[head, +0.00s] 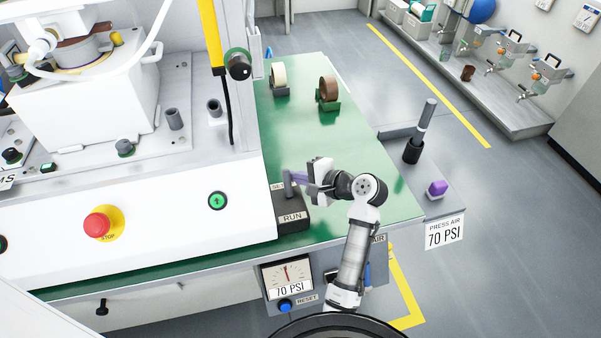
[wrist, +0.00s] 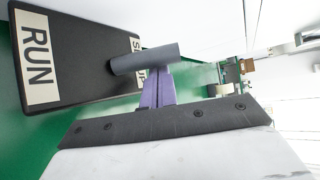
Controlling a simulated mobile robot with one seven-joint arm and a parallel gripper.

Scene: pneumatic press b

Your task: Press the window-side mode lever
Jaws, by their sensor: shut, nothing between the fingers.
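A mode lever (head: 288,184) with a grey cylindrical handle stands on a black box (head: 291,222) on the green table, beside the white press. The box carries a RUN label at its front and a SETUP label, partly hidden, at its back. My gripper (head: 297,178) is shut and empty, its purple fingertips right at the lever's handle from the right. In the wrist view the handle (wrist: 143,59) lies across the fingertips (wrist: 157,75). They look touching or nearly so; I cannot tell which. The lever's base is partly hidden there.
The white press front (head: 160,220) with a red stop button (head: 98,225) and a green button (head: 217,201) is close on the left. Tape rolls (head: 328,90) stand at the table's back. A grey-handled lever (head: 425,118) and a purple knob (head: 437,188) are on the right shelf.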

